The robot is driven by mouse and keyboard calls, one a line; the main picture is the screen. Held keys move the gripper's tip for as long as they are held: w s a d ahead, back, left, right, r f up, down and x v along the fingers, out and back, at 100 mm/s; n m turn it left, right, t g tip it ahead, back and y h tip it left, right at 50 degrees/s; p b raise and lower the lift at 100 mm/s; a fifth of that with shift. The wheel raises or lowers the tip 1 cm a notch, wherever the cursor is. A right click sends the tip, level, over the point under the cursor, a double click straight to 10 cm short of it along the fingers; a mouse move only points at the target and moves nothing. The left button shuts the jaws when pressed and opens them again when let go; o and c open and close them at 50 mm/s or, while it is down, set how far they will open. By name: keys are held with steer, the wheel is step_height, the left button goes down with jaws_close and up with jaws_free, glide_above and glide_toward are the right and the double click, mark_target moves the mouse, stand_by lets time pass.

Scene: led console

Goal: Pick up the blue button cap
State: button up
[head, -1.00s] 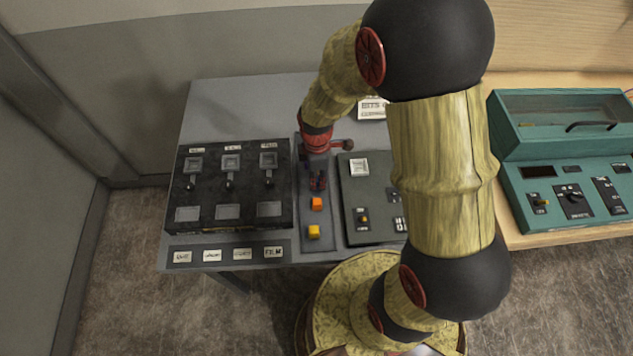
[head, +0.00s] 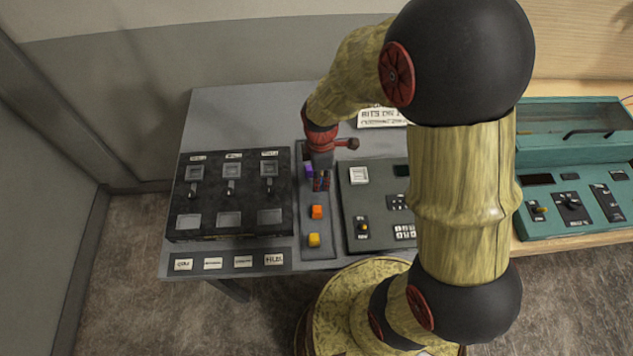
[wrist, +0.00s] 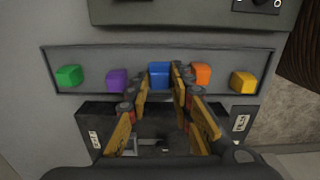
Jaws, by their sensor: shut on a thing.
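The blue button cap (wrist: 159,74) sits between my two fingertips in the wrist view. My gripper (wrist: 165,80) is shut on it. The cap looks a little larger than the neighbouring caps; whether it is clear of the grey strip (wrist: 100,56) I cannot tell. In the head view my gripper (head: 321,183) points down over the strip, and its fingers hide most of the blue cap.
In the wrist view, purple (wrist: 117,81) and green (wrist: 68,76) caps lie left of the blue one; orange (wrist: 201,74) and yellow (wrist: 243,82) caps lie right. A black slider panel (head: 228,205) and a dark keypad panel (head: 375,225) flank the strip. A teal console (head: 560,205) stands further right.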

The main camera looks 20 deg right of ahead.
steer(key=s+d+r+p, duration=0.2)
steer(key=s+d+r, duration=0.5)
steer(key=d+r, duration=0.2)
steer(key=shift+s+d, duration=0.2)
steer(key=shift+d, duration=0.7)
steer(key=shift+a+p, duration=0.1)
steer(key=shift+p, duration=0.25)
